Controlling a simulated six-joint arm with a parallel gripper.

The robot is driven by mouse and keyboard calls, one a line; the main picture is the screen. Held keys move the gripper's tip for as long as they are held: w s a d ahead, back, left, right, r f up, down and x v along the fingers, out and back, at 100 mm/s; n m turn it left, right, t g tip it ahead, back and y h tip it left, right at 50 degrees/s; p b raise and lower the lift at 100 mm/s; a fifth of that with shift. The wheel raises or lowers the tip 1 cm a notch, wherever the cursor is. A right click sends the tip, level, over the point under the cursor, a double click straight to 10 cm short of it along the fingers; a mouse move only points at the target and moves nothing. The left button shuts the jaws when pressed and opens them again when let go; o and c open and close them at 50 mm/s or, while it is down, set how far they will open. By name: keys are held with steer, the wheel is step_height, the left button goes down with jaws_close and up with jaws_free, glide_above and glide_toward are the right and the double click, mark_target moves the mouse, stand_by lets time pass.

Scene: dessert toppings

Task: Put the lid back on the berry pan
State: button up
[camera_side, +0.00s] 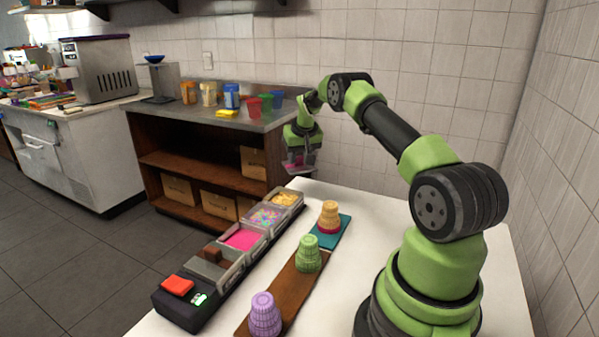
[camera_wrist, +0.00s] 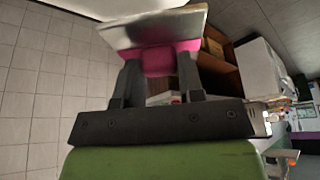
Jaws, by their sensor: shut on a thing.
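My gripper (camera_side: 300,160) is above the far end of the row of pans, beyond the table's far edge in the picture. In the wrist view its fingers (camera_wrist: 158,72) are closed on a pink handle (camera_wrist: 160,58). A flat metal lid (camera_wrist: 150,28) is joined to that handle and appears tilted in the picture. In the side view the lid is small and partly hidden by the gripper. A pan with bright pink contents (camera_side: 243,238) stands open in the middle of the row, well apart from the lid.
Beside it are open pans of multicoloured sprinkles (camera_side: 266,216) and yellow pieces (camera_side: 286,199), and a grey-lidded pan with a brown handle (camera_side: 211,254). Stacked cups in purple (camera_side: 264,315), green (camera_side: 308,254) and tan (camera_side: 329,216) stand to the right. A wooden shelf unit is behind.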

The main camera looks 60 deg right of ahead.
mark_target(293, 168)
steer(key=shift+w+a+r+m, duration=0.15)
steer(key=shift+w+a+r, duration=0.1)
steer(key=shift+a+r, duration=0.35)
steer(key=shift+w+a+r+m, duration=0.15)
steer(key=shift+w+a+r, duration=0.05)
steer(key=shift+a+r, duration=0.35)
steer(key=s+a+m+g+h, duration=0.1)
steer(key=a+m+g, duration=0.2)
steer(key=a+m, duration=1.45)
steer(key=shift+s+a+f+n, duration=0.1)
steer(key=shift+a+f+n, duration=0.7)
steer(key=shift+a+n, duration=0.65)
steer(key=shift+w+a+f+n, duration=0.1)
steer(key=shift+a+f+n, duration=0.7)
steer(key=shift+a+n, duration=0.65)
steer(key=shift+s+a+f+n, duration=0.1)
steer(key=shift+a+f+n, duration=0.7)
steer(key=shift+a+n, duration=0.65)
steer(key=shift+d+f, duration=0.15)
steer(key=shift+f, duration=0.35)
steer(key=o, duration=1.6)
steer(key=shift+c, duration=0.2)
steer(key=shift+r, duration=0.15)
